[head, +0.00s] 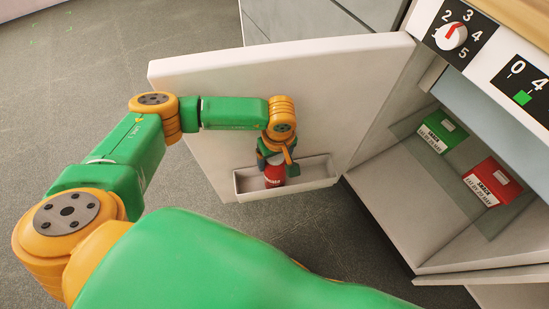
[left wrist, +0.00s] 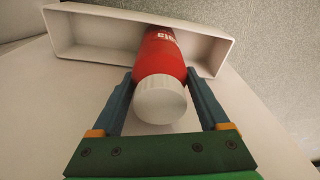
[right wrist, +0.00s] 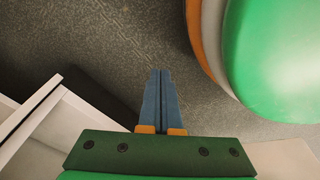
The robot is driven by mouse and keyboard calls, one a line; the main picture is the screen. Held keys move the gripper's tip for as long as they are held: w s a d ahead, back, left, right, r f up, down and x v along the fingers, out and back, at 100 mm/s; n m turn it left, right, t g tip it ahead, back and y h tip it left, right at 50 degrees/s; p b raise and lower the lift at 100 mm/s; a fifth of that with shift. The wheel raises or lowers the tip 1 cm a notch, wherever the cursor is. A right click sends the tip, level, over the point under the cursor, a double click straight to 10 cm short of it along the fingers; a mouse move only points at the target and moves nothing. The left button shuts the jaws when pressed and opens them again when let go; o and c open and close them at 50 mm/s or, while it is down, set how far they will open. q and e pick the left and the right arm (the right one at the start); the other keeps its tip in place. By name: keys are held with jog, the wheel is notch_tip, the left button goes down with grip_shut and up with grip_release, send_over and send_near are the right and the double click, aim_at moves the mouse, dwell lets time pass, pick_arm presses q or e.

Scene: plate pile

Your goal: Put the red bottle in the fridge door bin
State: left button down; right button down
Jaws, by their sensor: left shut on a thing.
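The red bottle (head: 273,178) has a white cap, seen in the left wrist view, where the bottle (left wrist: 163,58) lies between my fingers. My left gripper (head: 277,160) is shut on it from above. The bottle's lower part is inside the white door bin (head: 315,185) on the inner side of the open fridge door (head: 190,95). In the left wrist view the bin (left wrist: 90,30) surrounds the bottle's far end; whether its base touches the bin floor is hidden. My right gripper (right wrist: 157,75) is shut and empty over the floor.
The fridge interior (head: 395,210) is open at the right, with a green carton (head: 441,130) and a red carton (head: 491,182) on a glass shelf. A knob (head: 452,36) and a numbered slider panel (head: 525,88) sit above. Bin room is free beside the bottle.

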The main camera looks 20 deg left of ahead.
pick_arm(q)
jog(key=shift+f, duration=0.1)
grip_release()
jog(key=r+p, duration=0.1)
jog(key=r, duration=0.6)
jog(key=d+r+p, duration=0.1)
jog(key=r, duration=0.3)
jog(key=shift+s+r+p, duration=0.15)
jog(key=shift+s+p, duration=0.2)
jog(key=shift+s, duration=0.05)
jog(key=shift+s+d+r, duration=0.1)
jog(key=shift+r, duration=0.4)
pick_arm(e)
jog(key=shift+s+d+r, duration=0.2)
jog(key=shift+s+r, duration=0.25)
jog(key=shift+s, duration=0.1)
jog(key=shift+s+d+r, duration=0.2)
jog(key=shift+s+r, duration=0.2)
jog(key=shift+s, duration=0.15)
